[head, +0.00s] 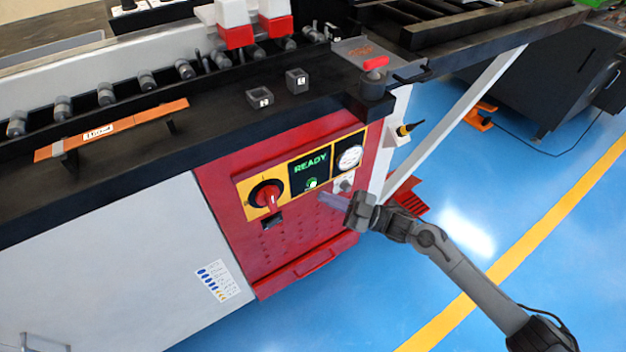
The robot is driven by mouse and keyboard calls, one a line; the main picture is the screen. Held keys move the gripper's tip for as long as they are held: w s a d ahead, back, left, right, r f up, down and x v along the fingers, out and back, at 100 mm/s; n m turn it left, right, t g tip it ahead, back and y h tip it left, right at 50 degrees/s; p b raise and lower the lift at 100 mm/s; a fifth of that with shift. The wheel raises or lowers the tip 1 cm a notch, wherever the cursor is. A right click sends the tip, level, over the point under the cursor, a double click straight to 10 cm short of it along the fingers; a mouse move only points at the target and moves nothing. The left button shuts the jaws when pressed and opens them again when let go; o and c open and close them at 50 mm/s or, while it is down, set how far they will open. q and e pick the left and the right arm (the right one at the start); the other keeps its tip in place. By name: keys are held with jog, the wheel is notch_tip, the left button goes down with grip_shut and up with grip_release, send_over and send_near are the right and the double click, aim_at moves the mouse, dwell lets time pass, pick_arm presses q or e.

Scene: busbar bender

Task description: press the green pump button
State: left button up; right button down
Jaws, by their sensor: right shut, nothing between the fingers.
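The green pump button (312,183) glows on the red front panel, just below a dark display (310,164) that reads READY in green. My right gripper (322,197) comes in from the lower right, its fingers shut and empty. Its tips appear just below and right of the button in the picture. I cannot tell whether they touch the panel. My left gripper is not in view.
A red rotary switch (267,196) sits left of the button, and a round gauge (349,157) sits to the upper right. A white diagonal brace (455,122) stands right of the panel. An orange busbar (112,129) lies on the machine top.

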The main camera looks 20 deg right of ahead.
jog(key=shift+s+d+p, duration=0.25)
jog(key=shift+s+p, duration=0.3)
jog(key=shift+s, duration=0.3)
jog(key=shift+s+d+p, duration=0.2)
jog(key=shift+s+p, duration=0.35)
jog(key=shift+s, duration=0.3)
